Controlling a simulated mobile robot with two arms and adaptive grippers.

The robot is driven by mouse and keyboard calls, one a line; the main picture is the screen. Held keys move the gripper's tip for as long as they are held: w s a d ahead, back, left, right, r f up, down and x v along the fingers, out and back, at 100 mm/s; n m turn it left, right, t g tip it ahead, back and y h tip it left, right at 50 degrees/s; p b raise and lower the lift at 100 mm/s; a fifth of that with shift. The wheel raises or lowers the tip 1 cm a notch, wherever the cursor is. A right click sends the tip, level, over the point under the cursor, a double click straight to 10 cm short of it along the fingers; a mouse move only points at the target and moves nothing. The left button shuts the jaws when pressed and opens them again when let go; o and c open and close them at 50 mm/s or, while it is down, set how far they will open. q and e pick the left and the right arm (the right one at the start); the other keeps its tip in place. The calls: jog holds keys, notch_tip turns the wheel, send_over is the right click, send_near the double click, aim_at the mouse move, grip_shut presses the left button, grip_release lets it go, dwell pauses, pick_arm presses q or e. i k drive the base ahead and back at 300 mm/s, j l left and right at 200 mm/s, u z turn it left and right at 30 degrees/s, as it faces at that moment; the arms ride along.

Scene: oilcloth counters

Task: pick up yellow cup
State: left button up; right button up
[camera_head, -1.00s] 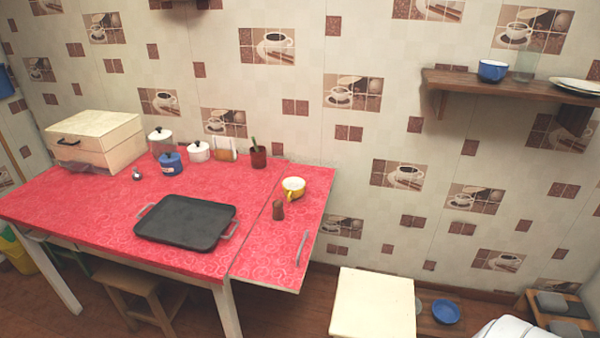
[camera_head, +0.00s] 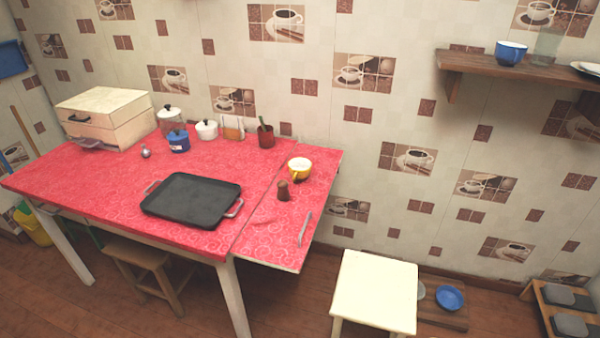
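The yellow cup (camera_head: 299,168) stands upright on the right-hand part of the red oilcloth counter (camera_head: 110,185), near its back right edge. Its inside looks pale and its handle points to the lower left. A small brown shaker-like object (camera_head: 283,191) stands just in front of it, to the left. Nothing covers the cup. Neither of my grippers shows in the head view.
A dark griddle pan (camera_head: 192,200) lies left of the cup. Pots, a dark red mug (camera_head: 266,135) and a wooden box (camera_head: 105,116) stand along the back. A white stool (camera_head: 375,290) stands right of the counter. A wall shelf (camera_head: 520,72) hangs at upper right.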

aim_at(299, 168)
jog(key=i+l+u, duration=0.2)
jog(key=u, duration=0.15)
jog(key=i+l+u, duration=0.65)
jog(key=k+j, duration=0.05)
